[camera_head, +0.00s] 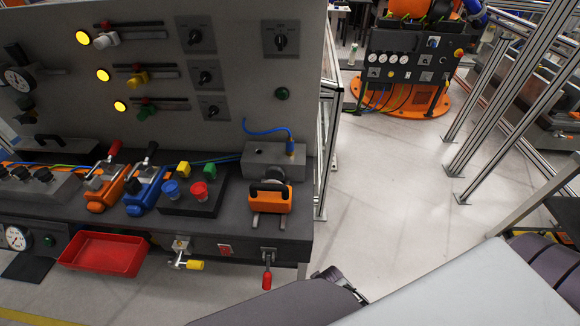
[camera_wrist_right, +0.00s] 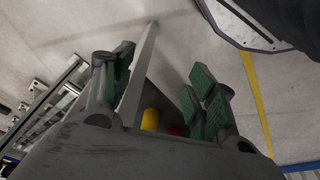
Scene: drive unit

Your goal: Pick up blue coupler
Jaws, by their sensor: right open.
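A blue cup-shaped coupler (camera_head: 171,188) stands on a black block (camera_head: 190,208) on the bench, beside a red one (camera_head: 199,192). A yellow piece (camera_head: 183,169) and a green piece (camera_head: 210,170) sit behind them. A blue hose ends in a blue plug (camera_head: 290,147) on a grey block at the right. My right gripper (camera_wrist_right: 165,65) is open in the right wrist view, with nothing held between its green pads. In the head view my right arm is low, in front of the bench's right end. My left gripper is not in view.
An orange handled unit (camera_head: 270,199) stands near the bench's right end. Orange (camera_head: 105,192) and blue (camera_head: 145,192) lever clamps stand left of the black block. A red tray (camera_head: 103,253) and a yellow-handled valve (camera_head: 187,264) are at the front.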

